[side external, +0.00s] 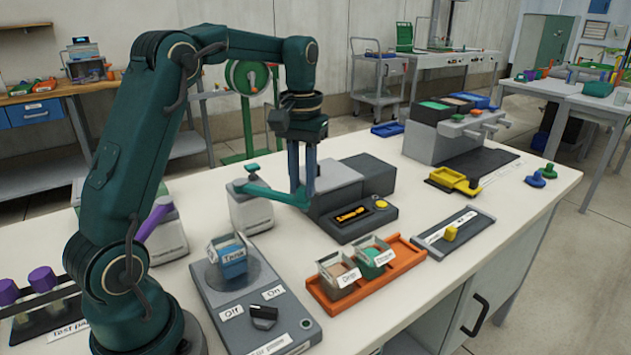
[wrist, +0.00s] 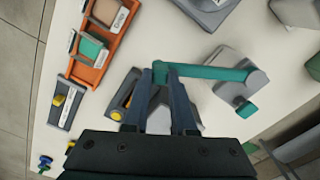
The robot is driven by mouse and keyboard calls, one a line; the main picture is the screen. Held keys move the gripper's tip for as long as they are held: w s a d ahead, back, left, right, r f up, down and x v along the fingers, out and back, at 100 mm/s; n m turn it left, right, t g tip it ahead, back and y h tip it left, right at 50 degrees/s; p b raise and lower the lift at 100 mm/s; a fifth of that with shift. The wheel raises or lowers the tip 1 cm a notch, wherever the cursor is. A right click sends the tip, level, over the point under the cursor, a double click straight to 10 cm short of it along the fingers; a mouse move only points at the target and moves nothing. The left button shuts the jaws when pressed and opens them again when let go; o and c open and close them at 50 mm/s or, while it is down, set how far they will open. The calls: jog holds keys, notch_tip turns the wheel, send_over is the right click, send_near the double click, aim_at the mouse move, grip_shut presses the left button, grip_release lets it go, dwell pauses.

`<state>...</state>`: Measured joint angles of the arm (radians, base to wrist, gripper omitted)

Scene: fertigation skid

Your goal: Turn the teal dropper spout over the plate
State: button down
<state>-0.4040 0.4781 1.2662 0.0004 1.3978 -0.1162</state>
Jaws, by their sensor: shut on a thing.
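The teal dropper spout (side external: 275,193) is a flat arm reaching sideways from the top of a squat white bottle (side external: 251,210), which has a teal knob on top. My gripper (side external: 303,192) points down and is shut on the spout's free end. In the wrist view, the spout (wrist: 210,72) runs from the bottle (wrist: 236,88) at right to between my fingertips (wrist: 164,72). A grey-topped unit (side external: 335,182) with a lit display stands just right of the spout's end. I cannot tell whether its top is the plate; my fingers partly cover it in the wrist view.
In front, a grey device (side external: 225,313) has a round disc bearing a blue labelled cup (side external: 232,262) and a black knob. An orange tray (side external: 402,258) holds two labelled cups. A slider panel (side external: 470,223) lies to the right. Purple-capped tubes (side external: 42,280) stand at left.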

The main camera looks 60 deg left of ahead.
dwell(0.7)
jog(key=s+m, duration=0.3)
jog(key=s, duration=0.1)
jog(key=s+m, duration=0.3)
jog(key=s, duration=0.1)
jog(key=s+d+m, duration=0.1)
jog(key=s+m, duration=0.3)
jog(key=shift+s, duration=0.25)
jog(key=shift+s+a+m, duration=0.35)
jog(key=shift+s+m, duration=0.3)
jog(key=shift+s+a+m, duration=0.35)
jog(key=shift+s+m, duration=0.25)
jog(key=shift+m, duration=0.05)
jog(key=c, duration=0.7)
grip_release()
jog(key=shift+r, duration=2.6)
